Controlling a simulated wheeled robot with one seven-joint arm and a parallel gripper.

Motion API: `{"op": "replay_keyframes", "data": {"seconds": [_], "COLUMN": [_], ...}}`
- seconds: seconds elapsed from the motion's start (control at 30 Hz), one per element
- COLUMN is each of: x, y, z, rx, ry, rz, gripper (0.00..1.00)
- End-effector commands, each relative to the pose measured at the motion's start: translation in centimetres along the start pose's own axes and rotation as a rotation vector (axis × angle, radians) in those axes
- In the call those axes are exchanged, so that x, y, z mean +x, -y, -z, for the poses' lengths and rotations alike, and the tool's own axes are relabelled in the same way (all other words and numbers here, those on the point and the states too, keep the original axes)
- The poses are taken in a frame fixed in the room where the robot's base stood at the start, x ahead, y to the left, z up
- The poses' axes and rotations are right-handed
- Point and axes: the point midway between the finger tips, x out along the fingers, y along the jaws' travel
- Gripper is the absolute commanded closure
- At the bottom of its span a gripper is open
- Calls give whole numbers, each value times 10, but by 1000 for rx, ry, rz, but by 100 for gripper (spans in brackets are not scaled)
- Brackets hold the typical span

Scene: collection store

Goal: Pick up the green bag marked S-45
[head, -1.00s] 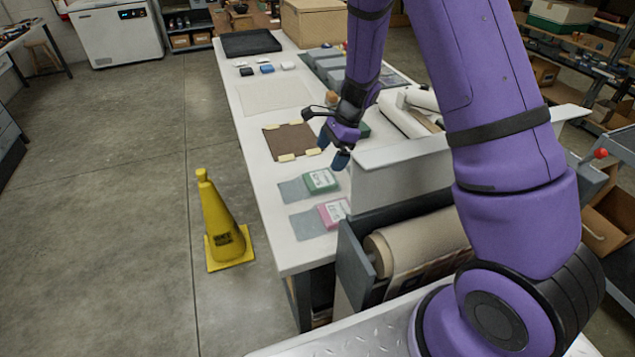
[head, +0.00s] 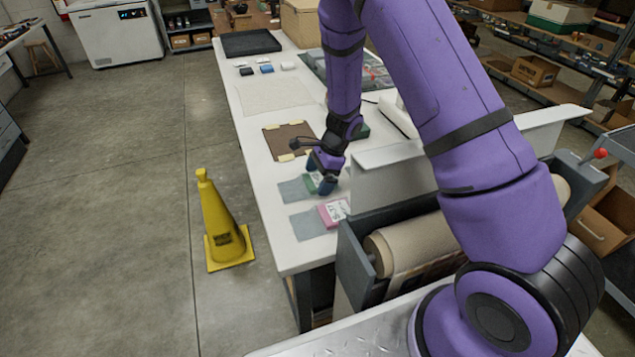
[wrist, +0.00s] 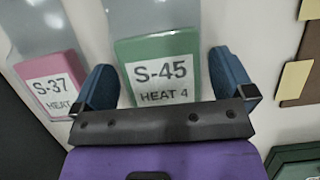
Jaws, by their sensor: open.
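The green bag marked S-45 (wrist: 161,66) lies on the white table, with a clear grey flap and a white label reading "S-45 HEAT 4". In the head view its green part (head: 313,183) is partly hidden by my gripper (head: 322,187). In the wrist view my gripper (wrist: 165,88) is open, with one blue finger on each side of the green bag. I cannot tell whether the fingers touch it or how far above the table they are. The pink bag marked S-37 (wrist: 46,87) lies to its left in the wrist view, just outside the left finger.
A brown board with cream tabs (head: 288,141) lies farther back on the table (head: 262,165). A grey roll holder with a brown roll (head: 415,240) stands close at the right. A dark green object (wrist: 297,160) shows at lower right. A yellow cone (head: 220,220) stands on the floor.

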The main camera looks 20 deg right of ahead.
Motion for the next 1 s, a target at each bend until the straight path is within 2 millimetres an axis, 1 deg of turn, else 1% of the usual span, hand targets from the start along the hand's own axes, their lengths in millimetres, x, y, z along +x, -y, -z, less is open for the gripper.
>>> {"op": "replay_keyframes", "data": {"seconds": [0.47, 0.5, 0.67, 1.0], "x": [3, 3, 3, 2], "y": [0, 0, 0, 0], "z": [1, 1, 1, 1], "rx": [-1, -1, -1, -1], "ry": [1, 1, 1, 0], "rz": [-1, -1, 0, 0], "gripper": [0, 2, 39, 39]}}
